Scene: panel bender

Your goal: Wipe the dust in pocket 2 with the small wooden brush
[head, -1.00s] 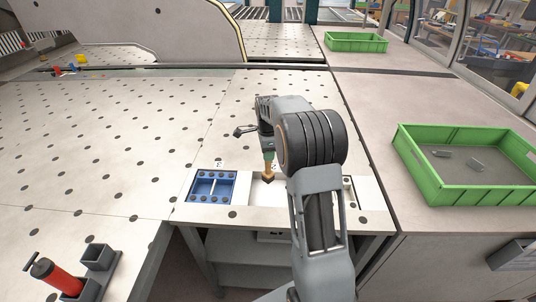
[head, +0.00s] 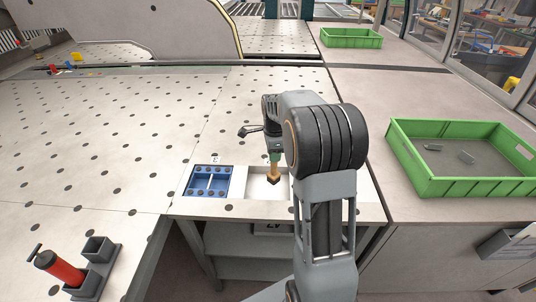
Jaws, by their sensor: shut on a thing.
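My gripper (head: 274,156) is shut on the small wooden brush (head: 273,173), which points downward with its dark bristle end low. The brush is at a white recessed pocket (head: 257,186), just right of the blue pocket. I cannot tell whether the bristles touch the pocket floor. The blue pocket (head: 209,182) has several round dark spots and a divider, with a label at its far edge. No number is readable at the white pocket, and no dust can be made out. My arm hides the pockets farther right.
A green crate (head: 402,165) with a few small metal parts stands at right, and another green crate (head: 351,38) at the back. A red cylinder (head: 62,269) stands in a grey holder at front left. The perforated table (head: 100,130) at left is mostly clear.

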